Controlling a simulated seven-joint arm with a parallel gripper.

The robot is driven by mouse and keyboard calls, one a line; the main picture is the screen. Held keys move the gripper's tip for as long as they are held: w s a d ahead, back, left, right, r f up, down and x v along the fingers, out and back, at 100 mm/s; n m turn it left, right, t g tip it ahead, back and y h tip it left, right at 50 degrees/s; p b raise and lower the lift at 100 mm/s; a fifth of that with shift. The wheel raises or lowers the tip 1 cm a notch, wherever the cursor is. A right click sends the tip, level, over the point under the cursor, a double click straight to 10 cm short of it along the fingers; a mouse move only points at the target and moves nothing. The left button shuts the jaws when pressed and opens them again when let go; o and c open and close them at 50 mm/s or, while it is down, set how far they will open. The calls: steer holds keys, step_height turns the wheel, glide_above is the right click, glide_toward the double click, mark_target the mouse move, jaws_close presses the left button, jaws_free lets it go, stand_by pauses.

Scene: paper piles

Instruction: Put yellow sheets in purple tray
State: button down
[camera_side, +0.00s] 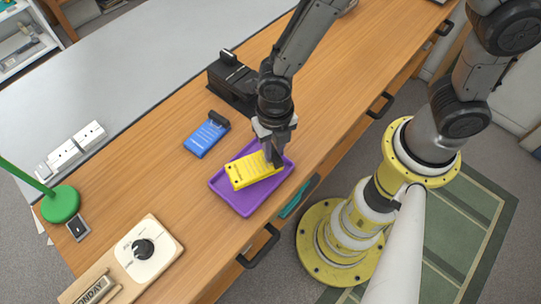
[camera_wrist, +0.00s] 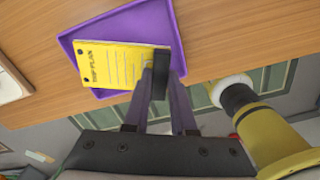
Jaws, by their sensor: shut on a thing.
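The yellow sheets (camera_side: 252,171) are a small printed stack, over the purple tray (camera_side: 240,207) in the side view. A black piece like a clip shows at their gripper-side end in the wrist view, where the sheets (camera_wrist: 112,66) also lie over the tray (camera_wrist: 66,40). My gripper (camera_side: 273,158) points down at the right end of the sheets and is shut on that end. Its fingers (camera_wrist: 160,78) hide part of this end in the wrist view. I cannot tell whether the sheets rest on the tray floor or hang just above it.
A blue clipped stack (camera_side: 206,137) lies left of the tray, and a black desk device (camera_side: 232,82) stands behind it. A white dial box (camera_side: 143,250) is at the front left. A green lamp base (camera_side: 60,205) stands farther left. Bare wood lies between.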

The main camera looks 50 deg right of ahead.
steer(key=shift+w+a+f, duration=0.15)
steer(key=shift+w+f, duration=0.1)
steer(key=shift+f, duration=0.15)
steer(key=shift+a+f, duration=0.1)
steer(key=shift+f, duration=1.5)
steer(key=shift+f, duration=0.1)
steer(key=c, duration=0.7)
jaws_free()
steer(key=shift+c, duration=0.2)
